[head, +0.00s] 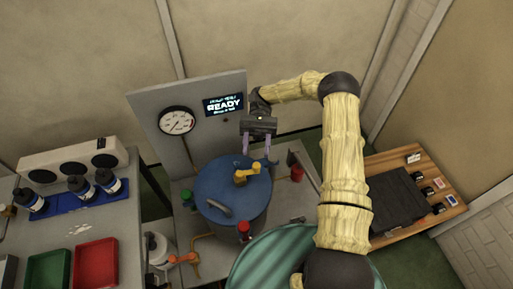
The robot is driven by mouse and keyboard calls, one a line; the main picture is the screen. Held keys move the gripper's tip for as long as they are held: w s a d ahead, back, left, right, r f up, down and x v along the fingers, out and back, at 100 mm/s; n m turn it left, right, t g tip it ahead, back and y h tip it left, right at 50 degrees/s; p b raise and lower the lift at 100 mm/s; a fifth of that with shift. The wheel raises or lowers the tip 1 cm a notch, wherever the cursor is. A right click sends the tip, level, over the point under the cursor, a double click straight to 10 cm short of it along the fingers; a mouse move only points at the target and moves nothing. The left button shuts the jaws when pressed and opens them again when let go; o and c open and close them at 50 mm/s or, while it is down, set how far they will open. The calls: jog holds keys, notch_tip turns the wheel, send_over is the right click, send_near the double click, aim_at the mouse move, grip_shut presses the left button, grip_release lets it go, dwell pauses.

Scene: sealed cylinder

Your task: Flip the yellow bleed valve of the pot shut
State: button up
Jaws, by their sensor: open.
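The yellow bleed valve (246,174) is on the lid's right part; a yellow lever shows with a bent end. Whether it is open or shut is too small to tell. My gripper (257,154) hangs just behind and above the valve, its two purple fingers pointing down and spread apart. It appears empty, and I see no clear contact with the valve.
A grey panel behind the pot carries a round gauge (177,121) and a display (223,105) reading READY. A grey handle (217,208) and a red knob (244,228) sit toward the pot's front. A red fitting (295,173) stands right. An orange lever (182,259) is front left.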

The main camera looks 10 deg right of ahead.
dwell(0.3)
jog(key=shift+s+a+r+t, duration=0.15)
jog(key=shift+s+a+t, duration=0.3)
jog(key=shift+t, duration=0.15)
jog(key=s+d+r+n+t+h, duration=0.1)
jog(key=s+d+r+t+h, duration=0.1)
jog(key=t, duration=0.7)
jog(key=s+d+r+n+t+h, duration=0.1)
jog(key=s+d+r+t, duration=0.3)
jog(key=d+t, duration=0.4)
jog(key=shift+s+r+t+h, duration=0.25)
jog(key=shift+s+t+h, duration=0.15)
jog(key=shift+s+t, duration=0.55)
jog(key=shift+w, duration=0.1)
